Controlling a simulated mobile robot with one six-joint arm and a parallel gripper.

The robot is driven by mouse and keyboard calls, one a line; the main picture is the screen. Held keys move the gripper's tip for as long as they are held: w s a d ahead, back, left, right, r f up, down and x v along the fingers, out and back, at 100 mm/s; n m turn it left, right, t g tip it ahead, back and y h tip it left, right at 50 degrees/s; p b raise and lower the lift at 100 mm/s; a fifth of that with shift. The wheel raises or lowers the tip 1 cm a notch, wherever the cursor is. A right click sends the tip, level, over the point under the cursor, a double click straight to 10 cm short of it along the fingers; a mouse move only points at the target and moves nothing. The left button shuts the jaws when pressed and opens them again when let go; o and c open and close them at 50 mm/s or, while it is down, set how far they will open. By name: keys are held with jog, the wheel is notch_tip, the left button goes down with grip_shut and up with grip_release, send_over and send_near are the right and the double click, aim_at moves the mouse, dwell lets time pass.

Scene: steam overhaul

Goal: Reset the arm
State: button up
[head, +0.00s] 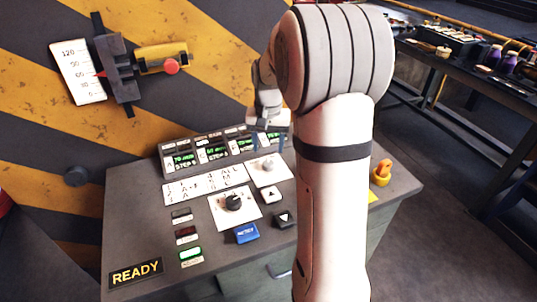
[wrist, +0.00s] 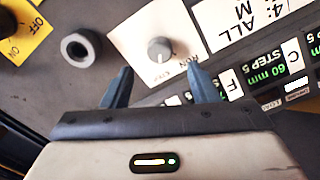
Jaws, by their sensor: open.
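My gripper (head: 268,142) is open and empty above the back of the grey console (head: 140,235). In the wrist view its two dark fingers (wrist: 161,84) are spread apart and point toward a grey knob (wrist: 160,49) on a white plate marked RUN. The same knob (head: 267,164) shows just below the fingers in the head view. Whether the fingers touch anything is hard to tell, but nothing is between them. My arm stands upright in the middle of the head view and hides part of the console's right side.
The console bears a row of green displays (head: 210,153), a black dial (head: 233,201), a blue button (head: 246,234), arrow buttons (head: 270,194) and a READY sign (head: 136,273). A yellow lever (head: 381,172) stands at the right. A gauge (head: 78,72) hangs on the striped wall.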

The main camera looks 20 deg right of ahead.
jog(key=shift+r, duration=0.85)
